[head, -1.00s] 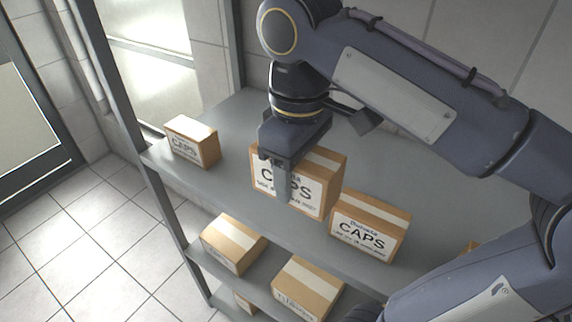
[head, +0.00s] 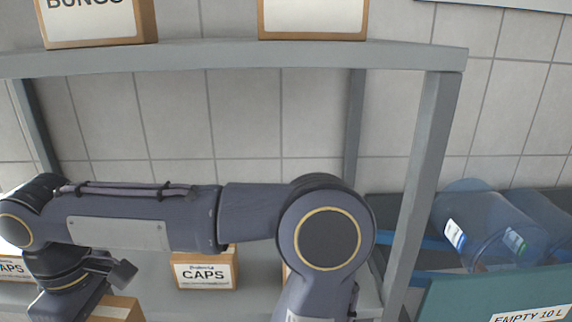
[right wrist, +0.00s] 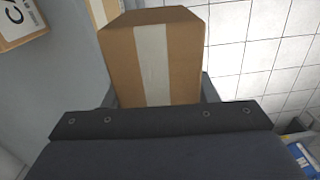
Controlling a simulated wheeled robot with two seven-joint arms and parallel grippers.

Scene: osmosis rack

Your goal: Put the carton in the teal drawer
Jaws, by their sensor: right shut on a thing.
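A brown carton with a pale tape strip (right wrist: 165,60) is held between the fingers of my right gripper (right wrist: 158,95), filling the upper middle of the right wrist view. In the head view my right gripper reaches down at the lower left, its fingertips cut off by the frame. The top of the held carton (head: 120,309) shows beside it. Whether it touches the shelf is hidden. A teal panel labelled EMPTY 10 L (head: 455,300) stands at the lower right; I cannot tell whether it is the teal drawer. My left gripper is out of view.
A CAPS carton (head: 204,270) stands on the grey shelf beneath my right arm, and another (head: 14,268) is at the left edge. A shelf post (head: 424,170) stands between the rack and the clear blue bottles (head: 480,228). An upper shelf (head: 230,55) holds more boxes.

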